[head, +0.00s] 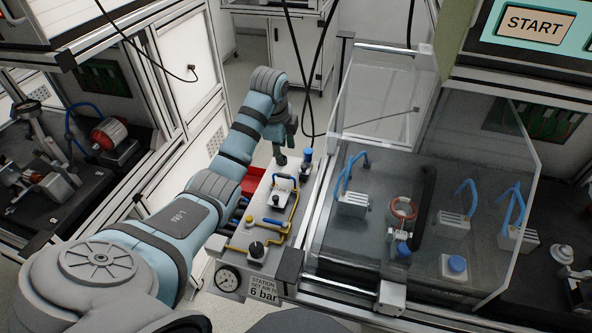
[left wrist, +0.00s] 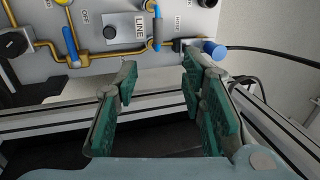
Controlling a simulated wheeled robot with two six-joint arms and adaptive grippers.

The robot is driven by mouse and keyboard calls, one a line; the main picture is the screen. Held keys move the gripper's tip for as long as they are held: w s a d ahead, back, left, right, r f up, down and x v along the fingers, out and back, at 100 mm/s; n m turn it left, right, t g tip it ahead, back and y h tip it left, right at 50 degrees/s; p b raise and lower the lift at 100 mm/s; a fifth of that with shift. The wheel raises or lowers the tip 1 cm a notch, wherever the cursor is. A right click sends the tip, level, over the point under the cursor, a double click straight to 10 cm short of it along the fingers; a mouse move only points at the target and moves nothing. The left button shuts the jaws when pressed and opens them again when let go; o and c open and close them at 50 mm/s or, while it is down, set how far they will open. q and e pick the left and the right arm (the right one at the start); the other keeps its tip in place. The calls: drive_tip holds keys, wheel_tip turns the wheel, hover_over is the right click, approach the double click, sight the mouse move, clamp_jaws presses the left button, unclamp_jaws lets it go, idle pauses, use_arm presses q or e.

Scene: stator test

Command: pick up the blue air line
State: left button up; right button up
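I see no long blue hose that is clearly the air line. A blue-ended fitting (head: 307,155) sits at the far right corner of the air panel (head: 262,262). In the left wrist view the blue fitting (left wrist: 214,49) lies just beyond and right of the fingertips, with a black hose behind it. My left gripper (head: 281,152) is over the far end of the panel. In the left wrist view my left gripper (left wrist: 160,72) is open, with green pads and nothing between them. My right gripper is not in view.
The panel carries yellow pipes (left wrist: 100,54), a blue lever (left wrist: 70,45), a "LINE" label (left wrist: 139,30) and a pressure gauge (head: 227,279). A clear guard (head: 375,105) stands right of the panel. A red bin (head: 253,181) lies beside the panel. Black cables hang behind.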

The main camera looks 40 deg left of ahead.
use_arm(q)
drive_tip(key=b, duration=0.2)
hover_over(284, 175)
drive_tip(key=s+d, duration=0.1)
drive_tip(key=s, duration=0.2)
drive_tip(key=s+d+x, duration=0.1)
drive_tip(key=x, duration=0.6)
drive_tip(key=b+x, duration=0.1)
drive_tip(key=x, duration=0.3)
drive_tip(key=w+a+b+x, duration=0.1)
drive_tip(key=x, duration=0.1)
drive_tip(key=shift+w+b, duration=0.1)
drive_tip(key=shift+b, duration=0.2)
drive_tip(key=shift+f, duration=0.25)
drive_tip(key=shift+r, duration=0.2)
clamp_jaws()
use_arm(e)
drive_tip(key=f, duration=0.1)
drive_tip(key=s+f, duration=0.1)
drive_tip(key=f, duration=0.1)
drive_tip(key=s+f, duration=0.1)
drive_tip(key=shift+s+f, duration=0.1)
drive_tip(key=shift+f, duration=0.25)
